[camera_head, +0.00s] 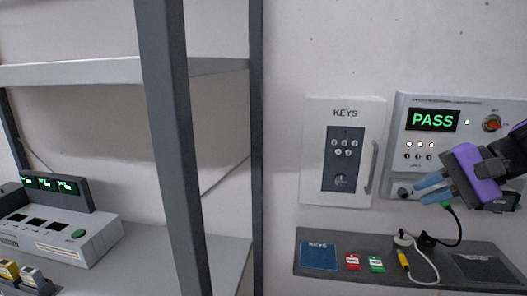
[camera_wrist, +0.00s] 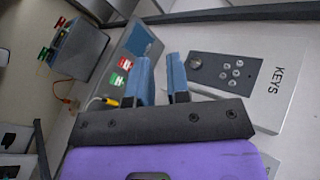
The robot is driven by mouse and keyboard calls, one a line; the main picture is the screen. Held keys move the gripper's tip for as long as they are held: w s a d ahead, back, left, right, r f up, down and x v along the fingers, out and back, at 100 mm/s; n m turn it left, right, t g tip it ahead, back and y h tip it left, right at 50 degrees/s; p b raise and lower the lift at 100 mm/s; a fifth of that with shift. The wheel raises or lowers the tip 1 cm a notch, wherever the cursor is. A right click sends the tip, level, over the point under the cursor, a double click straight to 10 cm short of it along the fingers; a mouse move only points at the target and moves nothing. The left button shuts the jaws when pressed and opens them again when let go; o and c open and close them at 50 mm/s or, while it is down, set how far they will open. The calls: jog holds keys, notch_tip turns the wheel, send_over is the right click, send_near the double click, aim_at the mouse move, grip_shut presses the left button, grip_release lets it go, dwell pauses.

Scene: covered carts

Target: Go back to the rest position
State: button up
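My gripper (camera_head: 418,191) has a purple body and blue fingers. In the head view it is at the right, in front of the panel (camera_head: 458,112) that reads PASS in green. Its fingers point left, with a gap between them. In the wrist view the two fingers of my gripper (camera_wrist: 160,75) stand apart with nothing between them. The white KEYS box (camera_head: 346,195) is left of the fingers, with its door closed against the wall. I cannot tell whether the fingers touch anything.
A dark shelf (camera_head: 345,277) below holds a blue KEYS pad (camera_head: 319,256), a red tag (camera_head: 352,262), a green tag (camera_head: 376,264) and a yellow-tipped cable (camera_head: 404,260). A rack with grey posts (camera_head: 178,150) stands left, carrying a device with green displays (camera_head: 62,233).

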jog(key=s+a+r+n+h, duration=0.1)
jog(key=s+r+n+h, duration=0.2)
jog(key=s+n+h, duration=0.5)
jog(key=shift+s+a+r+n+t+h, duration=0.15)
jog(key=shift+s+a+n+t+h, duration=0.15)
jog(key=shift+s+h, duration=0.6)
jog(key=shift+s, duration=0.2)
jog(key=shift+c, duration=0.2)
